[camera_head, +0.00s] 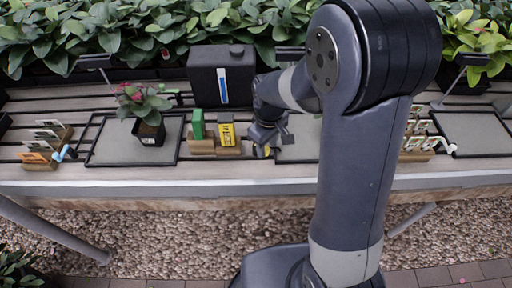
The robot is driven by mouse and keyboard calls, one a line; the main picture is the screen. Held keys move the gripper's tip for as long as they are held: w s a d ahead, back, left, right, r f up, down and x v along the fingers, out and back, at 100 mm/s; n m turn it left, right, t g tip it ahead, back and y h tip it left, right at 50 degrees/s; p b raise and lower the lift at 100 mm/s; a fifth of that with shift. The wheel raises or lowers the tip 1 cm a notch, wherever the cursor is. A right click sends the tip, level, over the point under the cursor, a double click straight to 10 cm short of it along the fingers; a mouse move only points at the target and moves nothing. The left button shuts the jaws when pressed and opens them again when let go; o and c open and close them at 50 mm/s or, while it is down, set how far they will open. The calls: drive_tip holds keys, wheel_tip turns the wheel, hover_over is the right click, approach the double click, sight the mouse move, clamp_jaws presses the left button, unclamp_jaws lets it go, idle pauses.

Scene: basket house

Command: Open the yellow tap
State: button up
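A small yellow part (266,151), which looks like the yellow tap, shows at the fingers of my gripper (268,142) at the bench's middle. Most of it is hidden by the gripper, so I cannot tell its handle position. My gripper reaches down beside the wooden stand, just right of a yellow box (231,133). The fingers are small and partly covered by my arm. I cannot tell whether they touch or close around the tap.
A green box (197,124) stands left of the yellow box. A black canister (222,76) stands behind them. A potted plant (150,128) is on the left tray (104,148). My arm hides much of the bench's right half.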

drive_tip(key=shift+w+d, duration=1.35)
drive_tip(key=shift+d, duration=0.05)
drive_tip(key=shift+s+a, duration=0.25)
wheel_tip(320, 180, up, 7)
drive_tip(key=p, duration=0.6)
drive_tip(key=shift+f, duration=0.1)
